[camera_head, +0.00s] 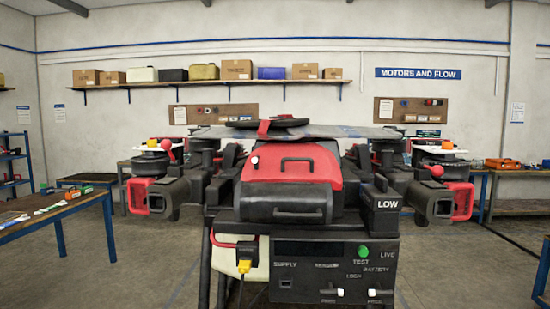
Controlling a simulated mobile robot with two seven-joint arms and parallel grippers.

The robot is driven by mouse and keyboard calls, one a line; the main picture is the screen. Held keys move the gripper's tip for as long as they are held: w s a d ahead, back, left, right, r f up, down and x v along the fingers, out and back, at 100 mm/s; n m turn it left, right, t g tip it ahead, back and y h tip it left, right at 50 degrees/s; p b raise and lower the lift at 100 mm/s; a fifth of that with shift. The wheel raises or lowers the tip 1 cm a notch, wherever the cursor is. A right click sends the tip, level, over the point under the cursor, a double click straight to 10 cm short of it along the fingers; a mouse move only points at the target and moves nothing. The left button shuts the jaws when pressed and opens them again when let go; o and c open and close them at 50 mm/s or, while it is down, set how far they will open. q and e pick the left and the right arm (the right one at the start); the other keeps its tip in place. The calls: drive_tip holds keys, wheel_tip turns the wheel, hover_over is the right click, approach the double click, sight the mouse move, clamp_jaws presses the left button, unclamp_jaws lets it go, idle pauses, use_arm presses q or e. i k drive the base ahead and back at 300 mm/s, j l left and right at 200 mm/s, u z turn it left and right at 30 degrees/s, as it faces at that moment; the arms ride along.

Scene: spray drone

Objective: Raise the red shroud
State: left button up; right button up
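The spray drone stands in the middle of the view on a dark stand. Its red shroud (318,167) is a rounded red cover with a black handle (297,162) on its face. It sits sloped over the front of the body, above a black lower section (285,202). A small white knob (255,160) is at its left edge. No gap shows under the shroud from here. Neither of my grippers shows in this view.
Drone arms with red-and-black ends (138,196) (461,201) stick out on both sides. A table (50,217) with tools is at left.

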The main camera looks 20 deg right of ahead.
sight(277, 163)
drive_tip(key=z, duration=1.15)
drive_tip(key=i+l, duration=0.95)
drive_tip(key=l, duration=0.15)
